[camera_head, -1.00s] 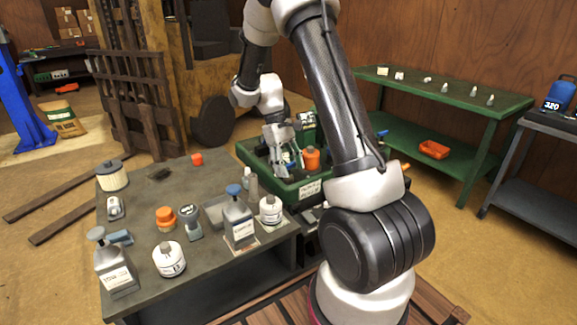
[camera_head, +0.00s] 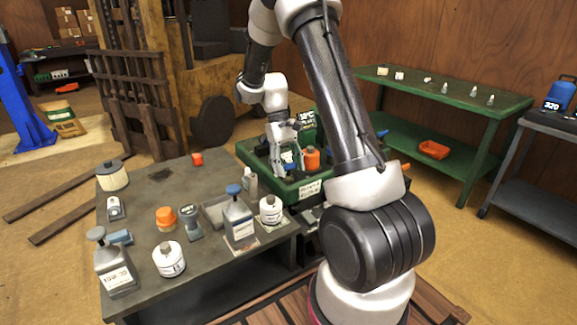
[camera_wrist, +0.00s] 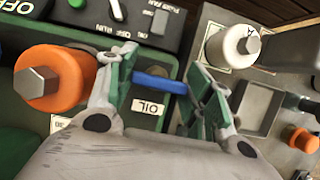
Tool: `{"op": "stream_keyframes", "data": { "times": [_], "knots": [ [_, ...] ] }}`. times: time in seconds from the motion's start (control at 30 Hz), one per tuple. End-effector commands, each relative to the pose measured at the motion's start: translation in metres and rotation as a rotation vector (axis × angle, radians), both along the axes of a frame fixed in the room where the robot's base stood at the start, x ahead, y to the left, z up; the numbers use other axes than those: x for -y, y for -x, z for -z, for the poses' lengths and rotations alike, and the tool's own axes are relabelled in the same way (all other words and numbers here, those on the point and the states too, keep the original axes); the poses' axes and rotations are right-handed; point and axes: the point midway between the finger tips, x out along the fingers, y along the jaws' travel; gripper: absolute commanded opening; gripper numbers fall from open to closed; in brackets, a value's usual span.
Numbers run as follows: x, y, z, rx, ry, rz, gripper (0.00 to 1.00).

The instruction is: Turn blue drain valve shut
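In the wrist view, the blue drain valve handle (camera_wrist: 160,83) lies crosswise between the two green-tipped fingers of my gripper (camera_wrist: 160,72). The fingers stand apart with a gap between them. The handle's left end is close to the left finger; I cannot tell if it touches. In the head view, my gripper (camera_head: 288,160) reaches down into the green machine (camera_head: 250,158), where the handle shows only as a small blue patch (camera_head: 288,168).
An orange knob with a grey hex top (camera_wrist: 58,80) is left of my gripper, and a switch panel (camera_wrist: 140,20) is beyond it. A white capped container (camera_wrist: 232,46) is on the right. In the head view, a workbench (camera_head: 150,220) with bottles stands in front.

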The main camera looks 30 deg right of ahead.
Motion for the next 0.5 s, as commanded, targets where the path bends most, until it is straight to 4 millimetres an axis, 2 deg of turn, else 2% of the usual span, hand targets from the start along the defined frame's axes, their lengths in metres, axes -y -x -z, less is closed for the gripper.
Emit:
{"op": "stream_keyframes", "data": {
  "times": [0.03, 0.1, 0.5],
  "knots": [
    [0.0001, -0.0002, -0.0002, 0.001, 0.000, 0.000, 0.62],
    [0.0001, -0.0002, -0.0001, 0.001, 0.000, 0.000, 0.73],
    [0.0001, -0.0024, -0.0044, 0.002, 0.001, -0.001, 0.73]
  ]
}}
